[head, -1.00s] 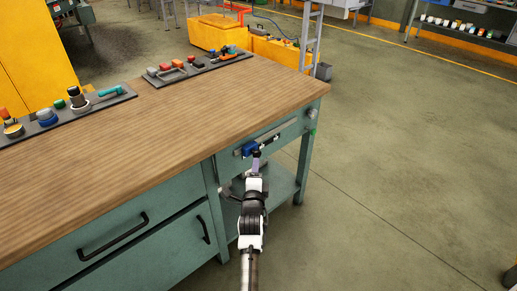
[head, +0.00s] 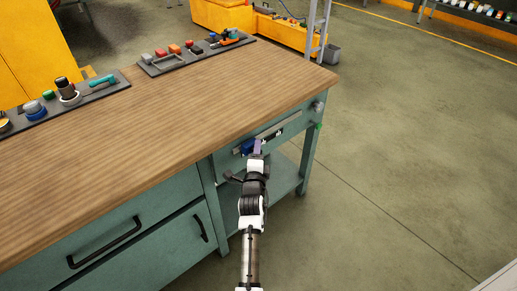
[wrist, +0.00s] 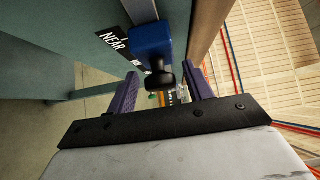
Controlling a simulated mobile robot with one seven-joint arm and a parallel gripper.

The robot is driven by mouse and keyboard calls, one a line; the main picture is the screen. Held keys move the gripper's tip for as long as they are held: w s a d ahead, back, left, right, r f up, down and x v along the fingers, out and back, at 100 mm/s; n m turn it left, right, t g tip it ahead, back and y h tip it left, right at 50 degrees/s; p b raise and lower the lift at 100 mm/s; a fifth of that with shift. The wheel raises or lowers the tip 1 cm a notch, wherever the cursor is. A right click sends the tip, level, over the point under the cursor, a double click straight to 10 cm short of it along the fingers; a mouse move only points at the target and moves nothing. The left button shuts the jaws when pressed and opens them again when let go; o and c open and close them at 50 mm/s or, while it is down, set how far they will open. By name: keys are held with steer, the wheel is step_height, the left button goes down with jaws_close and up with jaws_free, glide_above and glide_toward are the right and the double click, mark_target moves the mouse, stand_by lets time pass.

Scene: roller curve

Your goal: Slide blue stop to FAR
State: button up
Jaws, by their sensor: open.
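The blue stop (head: 246,148) sits on a rail on the bench's front apron, near the rail's left part in the head view. In the wrist view the blue stop (wrist: 152,42) carries a black round knob (wrist: 160,79) facing me. A NEAR label (wrist: 111,40) shows beside the stop. No FAR label can be read. My gripper (head: 257,147) is at the stop and partly covers it in the head view. Its two purple fingers in the wrist view (wrist: 163,90) are open, one on each side of the knob. Contact with the knob cannot be told.
The wooden bench top (head: 150,140) overhangs just above the rail. Drawers with black handles (head: 105,243) lie to the left, a lower shelf (head: 285,178) beneath. The floor to the right is clear.

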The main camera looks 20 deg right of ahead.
steer(key=shift+c, duration=0.2)
jaws_close()
stand_by(0.3)
